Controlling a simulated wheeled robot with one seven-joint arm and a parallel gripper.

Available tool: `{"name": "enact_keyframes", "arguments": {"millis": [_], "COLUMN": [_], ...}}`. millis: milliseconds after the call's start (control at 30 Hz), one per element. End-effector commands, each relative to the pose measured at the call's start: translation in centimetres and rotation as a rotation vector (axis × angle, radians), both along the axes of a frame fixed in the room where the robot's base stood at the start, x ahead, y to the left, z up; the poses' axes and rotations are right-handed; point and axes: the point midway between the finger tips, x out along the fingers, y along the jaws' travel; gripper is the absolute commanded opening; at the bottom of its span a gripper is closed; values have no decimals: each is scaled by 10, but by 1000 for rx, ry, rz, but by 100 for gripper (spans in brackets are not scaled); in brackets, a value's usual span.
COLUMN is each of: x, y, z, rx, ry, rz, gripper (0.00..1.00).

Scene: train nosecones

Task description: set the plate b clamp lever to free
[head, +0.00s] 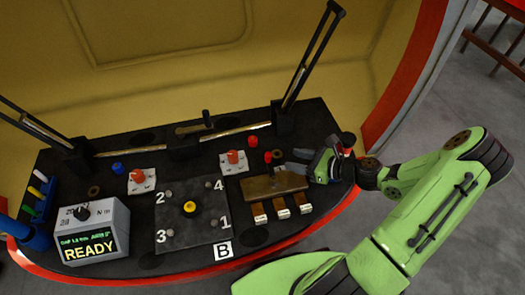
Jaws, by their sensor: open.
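The dark square plate (190,232) lies on the black console, with corner marks 1 to 4 and a yellow knob (190,208) at its middle. A white B tag (222,251) sits at its front edge. Two red-topped parts on white bases stand behind the plate, one at the left (142,178) and one at the right (233,160). I cannot tell which part is the clamp lever, nor its setting. My gripper (291,161) is open and empty at the console's right side, above and behind a brown block (277,183), fingers pointing left, apart from both red-topped parts.
A grey box (92,232) reading READY stands at the left front. Tall black levers rise at the back right (309,60) and left (35,124). Several small tags (281,208) line the brown block's front. Small red and blue caps lie around. A yellow wall closes the back.

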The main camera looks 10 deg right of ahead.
Motion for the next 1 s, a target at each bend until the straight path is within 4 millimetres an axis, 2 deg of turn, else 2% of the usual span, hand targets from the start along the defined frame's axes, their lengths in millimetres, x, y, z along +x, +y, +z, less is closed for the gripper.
{"name": "enact_keyframes", "arguments": {"millis": [33, 400, 600, 833, 867, 1000], "x": [9, 67, 82, 83, 83, 83], "y": [11, 69, 82, 83, 83, 83], "z": [-10, -44, -50, -49, -49, -49], "rx": [1, -1, -2, -2, -2, -2], "ry": [0, -1, 1, 1, 1, 1], "rz": [7, 6, 3, 3, 3, 3], "gripper": [49, 49, 49, 49, 47, 26]}}
